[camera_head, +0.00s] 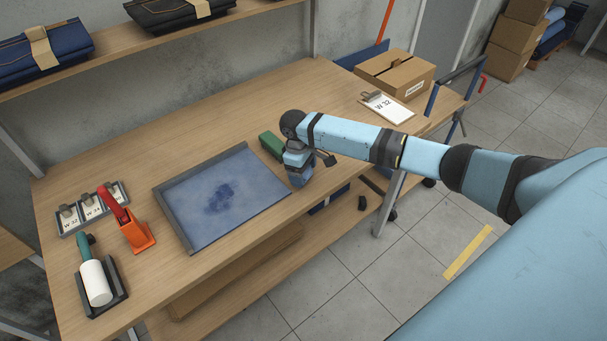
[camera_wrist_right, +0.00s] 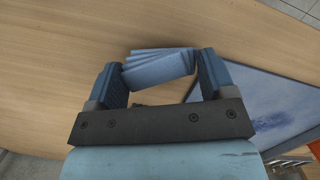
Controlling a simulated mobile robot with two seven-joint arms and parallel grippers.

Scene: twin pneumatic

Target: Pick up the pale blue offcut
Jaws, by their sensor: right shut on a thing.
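My right gripper (camera_head: 299,178) is over the table's front edge area, just right of the grey tray. In the right wrist view, its two fingers (camera_wrist_right: 160,75) are shut on the pale blue offcut (camera_wrist_right: 160,67), which shows as several flat, slightly fanned layers between them. In the head view the offcut is hidden by the gripper and wrist. I cannot tell whether it touches the table. My left gripper is not in view.
The grey tray (camera_head: 170,216) holds a stained blue cloth (camera_head: 245,190). A green block (camera_head: 271,144) is close behind my right gripper. An orange-red tool (camera_head: 138,233), a white roller (camera_head: 96,284), a clipboard (camera_head: 387,108) and a cardboard box (camera_head: 398,76) stand on the table. The table's back middle is clear.

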